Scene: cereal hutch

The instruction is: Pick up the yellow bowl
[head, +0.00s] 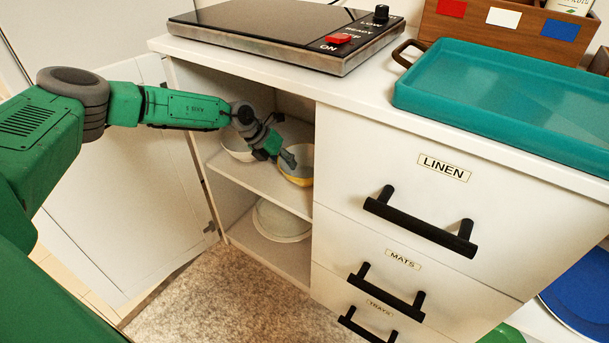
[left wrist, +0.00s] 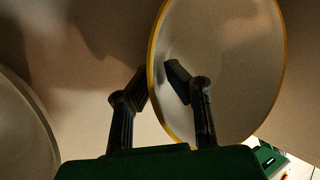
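The yellow bowl (head: 297,179) is on the upper shelf inside the open cabinet, near its right side. My left gripper (head: 288,160) reaches into the cabinet at this bowl. In the left wrist view, the bowl's pale inside and yellow rim (left wrist: 275,105) fill the right half. My left gripper (left wrist: 158,80) straddles the rim, with one finger inside the bowl and the other outside. The fingers are apart, and a small gap shows between the inner finger and the rim. My right gripper is not in view.
A white bowl (head: 238,149) sits left on the same shelf (head: 255,181). Pale dishes (head: 281,221) are on the lower shelf. The cabinet door (head: 140,195) stands open at left. Drawers with black handles (head: 420,222) are right; a hotplate (head: 285,35) and teal tray (head: 505,90) are above.

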